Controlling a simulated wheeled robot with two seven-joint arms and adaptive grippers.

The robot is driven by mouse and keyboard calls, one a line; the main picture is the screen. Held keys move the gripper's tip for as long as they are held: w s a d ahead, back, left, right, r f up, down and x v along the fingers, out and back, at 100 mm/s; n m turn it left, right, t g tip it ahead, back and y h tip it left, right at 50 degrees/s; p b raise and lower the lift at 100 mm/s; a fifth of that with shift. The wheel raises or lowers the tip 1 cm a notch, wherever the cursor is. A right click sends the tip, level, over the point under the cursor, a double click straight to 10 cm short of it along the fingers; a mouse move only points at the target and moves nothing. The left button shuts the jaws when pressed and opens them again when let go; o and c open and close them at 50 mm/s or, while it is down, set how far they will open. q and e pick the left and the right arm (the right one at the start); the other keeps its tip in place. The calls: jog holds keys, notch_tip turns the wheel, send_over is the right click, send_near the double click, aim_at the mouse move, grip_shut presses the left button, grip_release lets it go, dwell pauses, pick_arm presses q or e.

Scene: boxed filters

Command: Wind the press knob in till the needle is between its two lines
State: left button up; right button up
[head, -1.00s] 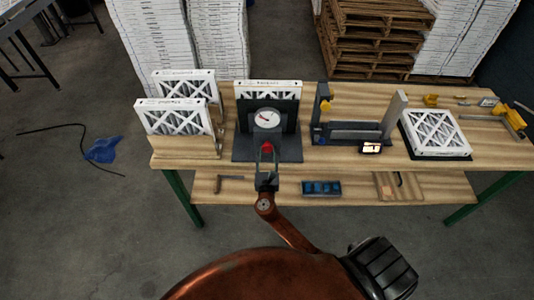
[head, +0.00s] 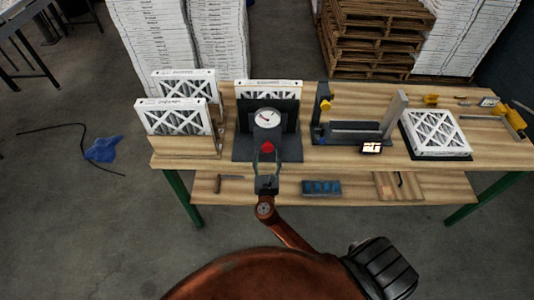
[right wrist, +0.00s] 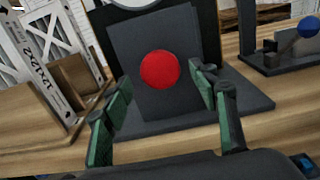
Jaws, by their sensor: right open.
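The press (head: 285,146) stands on the workbench, a dark plate and base with a boxed filter (head: 268,85) behind it. Its round white dial (head: 267,118) faces me; the needle and its two lines are too small to read against each other. The red press knob (head: 268,147) sits below the dial and shows large in the right wrist view (right wrist: 160,70). My right gripper (head: 267,160) is in front of the knob, open, with its green-padded fingers (right wrist: 160,105) to either side of it, apart from it. My left gripper is not in view.
Two boxed filters (head: 175,119) stand in a wooden holder to the left. A dark fixture with a yellow knob (head: 326,105) and a flat filter (head: 436,133) are to the right. The lower shelf holds a blue-topped tray (head: 321,188).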

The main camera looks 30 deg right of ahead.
jog(key=v, duration=1)
jog(key=shift+s, duration=0.25)
jog(key=x, duration=1.3)
jog(key=shift+w, duration=0.1)
jog(key=c, duration=1.2)
